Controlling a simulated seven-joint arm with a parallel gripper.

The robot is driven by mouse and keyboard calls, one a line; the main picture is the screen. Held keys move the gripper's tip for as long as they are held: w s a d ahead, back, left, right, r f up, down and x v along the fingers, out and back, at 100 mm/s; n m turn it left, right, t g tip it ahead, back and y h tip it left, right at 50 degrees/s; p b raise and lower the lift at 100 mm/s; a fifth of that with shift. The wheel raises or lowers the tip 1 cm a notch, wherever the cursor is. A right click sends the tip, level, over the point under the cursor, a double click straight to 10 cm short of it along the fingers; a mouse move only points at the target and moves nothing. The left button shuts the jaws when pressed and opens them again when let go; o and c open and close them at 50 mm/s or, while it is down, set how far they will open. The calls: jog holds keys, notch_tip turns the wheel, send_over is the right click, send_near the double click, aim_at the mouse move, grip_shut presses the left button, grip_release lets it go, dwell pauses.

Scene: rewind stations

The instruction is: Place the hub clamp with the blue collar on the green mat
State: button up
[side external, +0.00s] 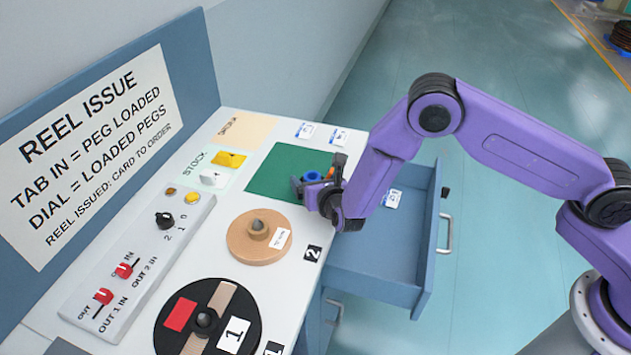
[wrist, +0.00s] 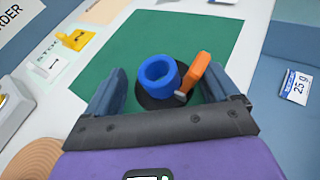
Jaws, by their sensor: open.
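The hub clamp with the blue collar (wrist: 157,74) stands upright on the green mat (wrist: 125,42). It has a dark round base and an orange lever (wrist: 196,70) on its right in the wrist view. In the side external view its blue collar (side external: 313,176) shows beside my gripper, over the right part of the green mat (side external: 272,175). My gripper (wrist: 170,88) is open, with one finger on each side of the clamp and a visible gap to the collar. In the side external view my gripper (side external: 318,187) partly hides the clamp.
A control panel with red tabs and a dial (side external: 140,260) lies left. Reels on pegs (side external: 258,237) stand in front of the mat. Yellow (side external: 229,160) and white (side external: 212,178) pieces sit on the stock area. An open blue drawer (side external: 375,245) holds a card under my arm.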

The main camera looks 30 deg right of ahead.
jog(key=shift+d+f, duration=0.35)
jog(key=shift+d, duration=0.3)
jog(key=shift+r, duration=0.35)
jog(key=v, duration=0.8)
jog(key=a+v, duration=0.1)
jog(key=v, duration=0.3)
jog(key=shift+r, duration=0.4)
jog(key=s+d+r+m+g+h, duration=0.2)
jog(key=s+d+r+m+g, duration=0.15)
jog(key=d+m, duration=0.3)
jog(key=s+d+r+m+g+h, duration=0.2)
jog(key=s+d+r+m, duration=0.3)
jog(key=d, duration=0.3)
jog(key=s+d+r+m+g+y, duration=0.2)
jog(key=s+d+m+g+y, duration=0.1)
jog(key=s, duration=0.7)
jog(key=s+d+r+m+g+y, duration=0.2)
jog(key=s+m+g, duration=0.3)
jog(key=s, duration=0.5)
jog(key=shift+s+d+r+m+y, duration=0.2)
jog(key=shift+d+r+m+y, duration=0.25)
jog(key=shift+m, duration=0.2)
